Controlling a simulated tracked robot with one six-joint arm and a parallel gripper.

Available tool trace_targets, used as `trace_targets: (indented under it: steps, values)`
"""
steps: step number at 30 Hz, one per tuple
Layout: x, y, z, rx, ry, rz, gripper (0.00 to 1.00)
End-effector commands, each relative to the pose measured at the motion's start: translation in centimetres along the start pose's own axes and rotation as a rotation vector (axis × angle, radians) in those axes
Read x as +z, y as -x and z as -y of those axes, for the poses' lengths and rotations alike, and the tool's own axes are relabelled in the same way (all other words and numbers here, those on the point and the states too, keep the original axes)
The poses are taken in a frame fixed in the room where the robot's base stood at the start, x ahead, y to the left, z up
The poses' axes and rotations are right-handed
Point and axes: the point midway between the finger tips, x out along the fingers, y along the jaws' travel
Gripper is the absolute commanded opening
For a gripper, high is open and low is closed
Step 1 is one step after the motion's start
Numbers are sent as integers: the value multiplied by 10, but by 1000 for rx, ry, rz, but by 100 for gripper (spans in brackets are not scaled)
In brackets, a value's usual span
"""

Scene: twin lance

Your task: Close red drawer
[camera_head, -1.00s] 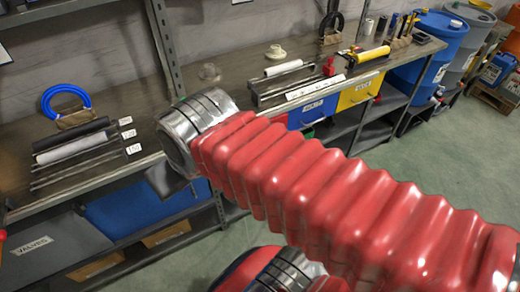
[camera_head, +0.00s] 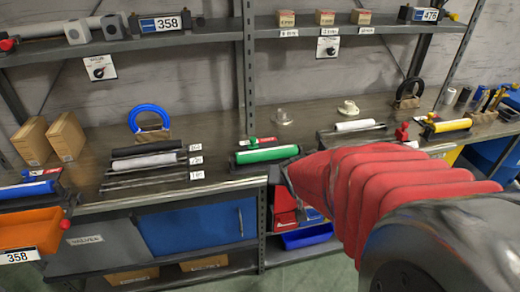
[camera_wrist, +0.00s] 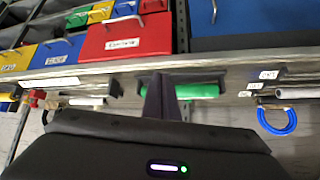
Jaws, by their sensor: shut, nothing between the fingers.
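The red drawer (camera_wrist: 125,38) shows in the wrist view, under the bench edge, with a white label and a metal handle. It looks larger than the blue drawer (camera_wrist: 57,55) beside it and seems to stand out from the row; how far I cannot tell. In the head view the red drawer (camera_head: 284,199) is partly hidden behind my arm. My gripper (camera_wrist: 160,92) is shut and empty, near the bench edge, apart from the drawer front in the wrist view. In the head view its tip is hard to make out.
A green cylinder (camera_head: 268,154) lies on the bench (camera_head: 228,184) close to my gripper. A grey upright post (camera_head: 262,225) stands left of the red drawer. A blue cabinet door (camera_head: 195,228) is further left. Shelves (camera_head: 210,29) run above the bench.

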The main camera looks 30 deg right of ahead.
Motion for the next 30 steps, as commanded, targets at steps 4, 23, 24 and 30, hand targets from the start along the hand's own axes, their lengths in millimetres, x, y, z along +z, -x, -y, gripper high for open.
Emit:
trace_targets:
  steps: [4, 23, 24, 30]
  values:
    - [3, -34, -30, 6, -91, -24, 0]
    - [57, -128, -122, -156, -559, -117, 0]
    - [63, -131, -126, -174, -596, -122, 0]
    - [91, -140, -143, -276, -797, -143, 0]
